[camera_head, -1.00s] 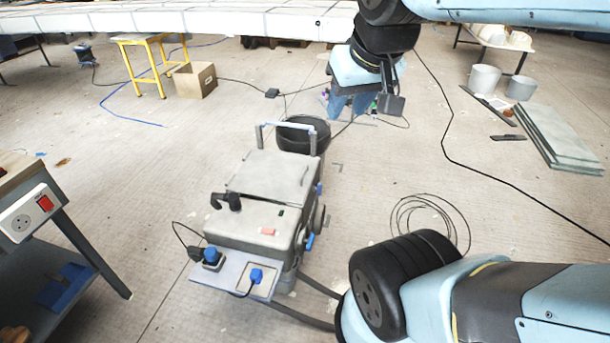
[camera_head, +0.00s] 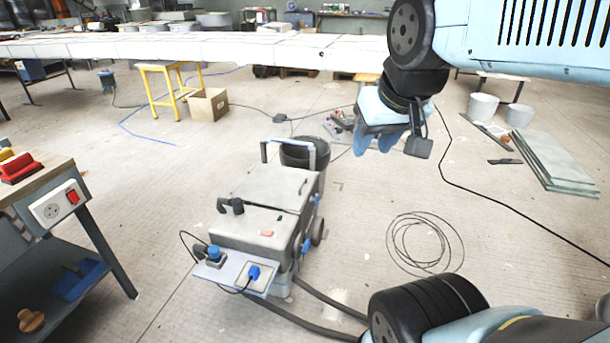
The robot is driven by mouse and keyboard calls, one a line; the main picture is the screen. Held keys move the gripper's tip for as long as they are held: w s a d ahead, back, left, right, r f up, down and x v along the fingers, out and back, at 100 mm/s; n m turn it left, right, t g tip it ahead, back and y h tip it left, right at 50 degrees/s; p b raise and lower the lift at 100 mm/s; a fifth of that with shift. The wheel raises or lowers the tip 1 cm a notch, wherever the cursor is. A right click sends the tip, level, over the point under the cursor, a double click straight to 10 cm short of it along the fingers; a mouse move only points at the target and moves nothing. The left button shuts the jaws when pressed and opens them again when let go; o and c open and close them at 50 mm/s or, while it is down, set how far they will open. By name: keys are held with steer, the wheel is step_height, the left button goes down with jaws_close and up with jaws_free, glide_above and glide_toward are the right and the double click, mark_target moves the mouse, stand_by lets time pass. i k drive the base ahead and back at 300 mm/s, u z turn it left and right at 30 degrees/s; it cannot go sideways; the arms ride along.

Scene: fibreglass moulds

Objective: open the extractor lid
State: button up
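The extractor (camera_head: 249,232) is a grey box on wheels, standing on the floor left of centre. Its flat grey lid (camera_head: 268,187) lies shut on top, towards the far end. A black hose-like grip (camera_head: 231,205) sits at the near left edge of the lid. My gripper (camera_head: 375,146) hangs in the air to the right of and beyond the extractor, apart from it. Its two blue fingers point down with a gap between them and nothing visible held. The far side of the extractor is hidden.
A black bucket (camera_head: 304,153) stands behind the extractor's push handle. A workbench (camera_head: 93,240) with a socket is at left. Hoses (camera_head: 320,305) run from the extractor to the lower right. A coiled cable (camera_head: 425,243) lies on clear floor at right. Boards (camera_head: 555,160) lie farther right.

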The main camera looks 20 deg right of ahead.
mark_target(285, 188)
steer(key=z, duration=0.5)
steer(key=i, duration=1.5)
steer(key=u, duration=0.5)
steer(key=k, duration=0.8)
steer(key=u, duration=0.15)
steer(key=i, duration=0.85)
steer(key=z, duration=0.05)
